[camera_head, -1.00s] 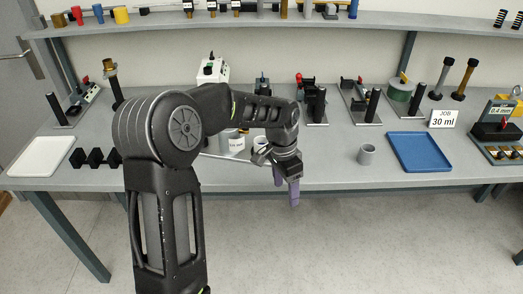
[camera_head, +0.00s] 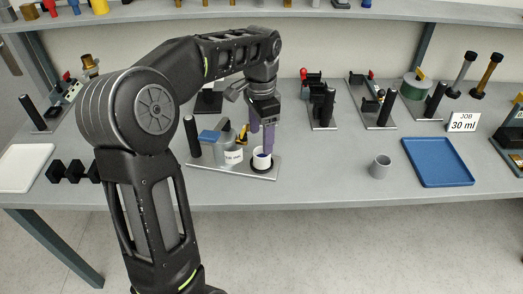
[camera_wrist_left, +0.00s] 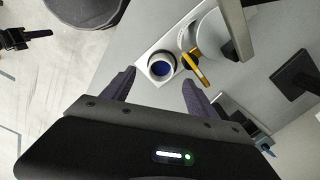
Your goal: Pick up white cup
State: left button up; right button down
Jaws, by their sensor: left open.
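The white cup (camera_head: 262,158) stands upright on a dark round spot of a grey base plate, near the bench's front. In the left wrist view the cup (camera_wrist_left: 161,68) shows from above, with a dark blue inside. My left gripper (camera_head: 262,138) points down over the cup, its purple fingers open. In the head view the fingers overlap the cup's rim. In the left wrist view the open fingers (camera_wrist_left: 158,88) lie to both sides below the cup, with nothing between them. Contact cannot be told. My right gripper is not clearly seen.
A labelled grey container (camera_head: 231,152) with a yellow part stands close left of the cup on the same plate (camera_head: 232,171). A black post (camera_head: 192,136) stands at the plate's left end. A grey cup (camera_head: 380,166) and a blue tray (camera_head: 438,162) are right, with clear bench between.

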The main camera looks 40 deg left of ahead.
aim_at(262, 154)
pick_arm(q)
jog(key=shift+w, duration=0.1)
dwell(0.3)
jog(key=shift+f, duration=1.25)
jog(key=shift+f, duration=0.1)
notch_tip(262, 154, down, 5)
jog(key=shift+w+f+p, duration=0.1)
jog(key=shift+w+p, duration=0.05)
jog(key=shift+p, duration=0.5)
jog(key=shift+c, duration=0.4)
